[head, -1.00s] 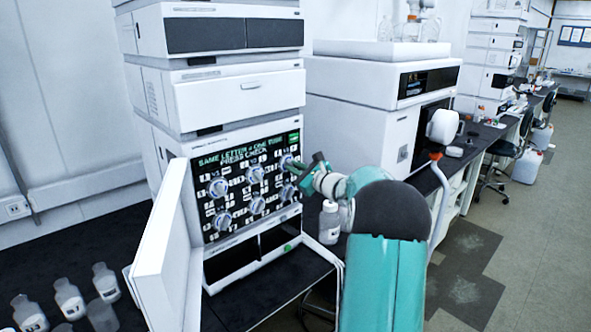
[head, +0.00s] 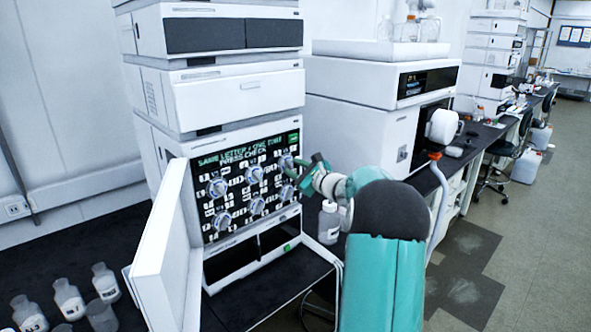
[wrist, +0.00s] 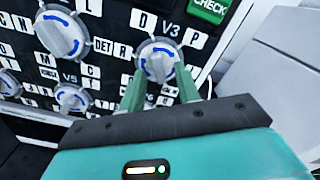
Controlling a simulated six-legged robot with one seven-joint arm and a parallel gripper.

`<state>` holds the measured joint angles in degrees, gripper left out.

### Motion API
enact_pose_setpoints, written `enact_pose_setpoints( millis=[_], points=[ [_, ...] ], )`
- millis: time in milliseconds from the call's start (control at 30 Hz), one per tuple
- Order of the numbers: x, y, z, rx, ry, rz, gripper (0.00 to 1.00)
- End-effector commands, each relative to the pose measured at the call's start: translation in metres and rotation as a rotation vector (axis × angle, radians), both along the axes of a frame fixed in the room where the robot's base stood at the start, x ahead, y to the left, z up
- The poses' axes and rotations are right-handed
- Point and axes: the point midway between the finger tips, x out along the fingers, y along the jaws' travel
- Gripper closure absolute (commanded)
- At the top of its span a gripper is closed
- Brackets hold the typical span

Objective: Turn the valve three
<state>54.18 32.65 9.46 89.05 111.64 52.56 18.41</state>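The valve three knob (wrist: 157,60), a round grey-white dial with blue curved marks, sits below the label V3 in the wrist view. In the head view it is the top-right knob (head: 286,161) of the black panel (head: 236,230). My gripper (wrist: 160,80) has its two green fingers apart, one at each lower side of this knob. Whether they touch it I cannot tell. In the head view my gripper (head: 301,170) reaches the panel from the right.
Neighbouring knobs stand close by, one to the left (wrist: 62,33) and V5 (wrist: 70,98) lower left. A green CHECK button (wrist: 210,8) is above right. An open white door (head: 165,250) stands left of the panel. A bottle (head: 329,222) stands below my arm.

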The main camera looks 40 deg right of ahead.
Motion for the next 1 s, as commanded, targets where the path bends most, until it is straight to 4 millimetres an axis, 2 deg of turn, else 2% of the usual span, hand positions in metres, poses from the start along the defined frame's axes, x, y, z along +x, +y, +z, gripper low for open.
enact_pose_setpoints(
  millis=[133, 233, 600, 700, 833, 1000],
  points=[
    [-0.010, -0.001, 0.001, 0.000, 0.000, -0.001, 0.67],
    [-0.025, -0.001, 0.001, -0.001, 0.000, -0.002, 0.67],
    [-0.106, -0.003, 0.000, -0.001, 0.001, -0.003, 0.67],
    [-0.122, -0.004, 0.000, 0.000, 0.000, -0.002, 0.67],
    [-0.135, -0.004, 0.000, 0.000, 0.000, -0.001, 0.67],
    [-0.138, -0.004, 0.000, 0.000, 0.001, 0.000, 0.67]
  ],
)
